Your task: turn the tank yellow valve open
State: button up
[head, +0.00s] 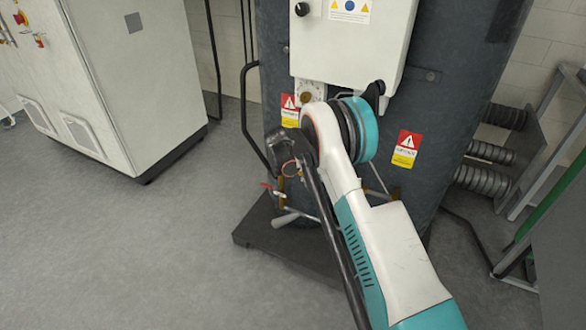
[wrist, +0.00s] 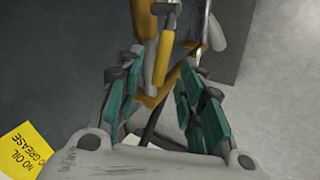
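In the wrist view, yellow valve parts (wrist: 164,55) stand at the top centre, against the dark tank (wrist: 70,60). A narrow yellow lever-like piece lies between the fingers of my gripper (wrist: 160,68), with a thinner yellow bar slanting behind it. The fingers are spread apart, with a gap visible on both sides of the yellow piece. Whether either finger touches it cannot be told. In the head view, my arm covers most of the gripper and valve area. Small yellow fittings (head: 282,185) show low on the tank front, left of my arm.
A red handle (head: 270,190) and a pale lever (head: 296,217) stick out near the tank's foot. A white control box (head: 350,45) hangs above. A black rail (head: 247,115) runs at the left. A white cabinet (head: 90,70) stands farther left, with clear floor (head: 120,250) in front.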

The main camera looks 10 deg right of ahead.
jog(key=v, duration=0.9)
jog(key=shift+c, duration=0.2)
